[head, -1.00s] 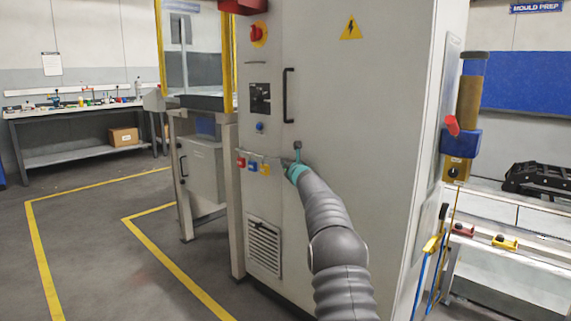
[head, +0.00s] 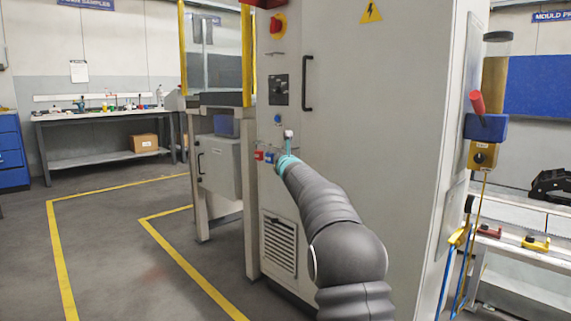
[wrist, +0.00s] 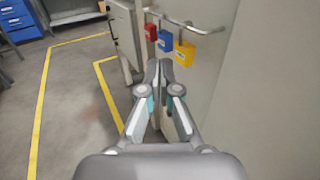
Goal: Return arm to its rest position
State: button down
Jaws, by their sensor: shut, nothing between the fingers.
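My arm (head: 345,250) reaches forward from the bottom of the head view, toward the front of a tall grey cabinet (head: 390,120). In the head view my gripper is mostly hidden behind the arm's end. In the wrist view my gripper (wrist: 159,68) is shut and empty, its fingertips together. It points toward a rail (wrist: 172,20) with red (wrist: 151,32), blue (wrist: 165,41) and yellow (wrist: 185,50) padlocks. The padlocks hang beyond and above the fingertips, apart from them as far as I can tell.
A caged machine (head: 215,60) stands left of the cabinet. Yellow floor lines (head: 180,262) mark the open grey floor. A workbench (head: 100,115) and a blue drawer unit (head: 10,150) stand at the back left. A dispenser (head: 487,125) is on the cabinet's right side.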

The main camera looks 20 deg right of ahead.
jog(key=s+a+f+n+g+y, duration=0.3)
jog(key=s+a+f+n+y, duration=0.2)
jog(key=a+f+n, duration=0.65)
jog(key=s+a+f+n+g+y+p, duration=0.25)
jog(key=s+n+g, duration=0.25)
jog(key=s+n, duration=0.8)
jog(key=s+d+f+n+g+h+p, duration=0.1)
jog(key=s+f+n+g+h+p, duration=0.3)
jog(key=s, duration=1.4)
jog(key=s+d+r+n+g+h, duration=0.15)
jog(key=s+n, duration=0.45)
jog(key=s, duration=1.2)
jog(key=s+d+r+n+t+h+p, duration=0.1)
jog(key=s+r+p, duration=0.3)
jog(key=s, duration=0.5)
jog(key=shift+s+r+n, duration=0.25)
jog(key=shift+r+n, duration=0.2)
jog(key=shift+r, duration=0.05)
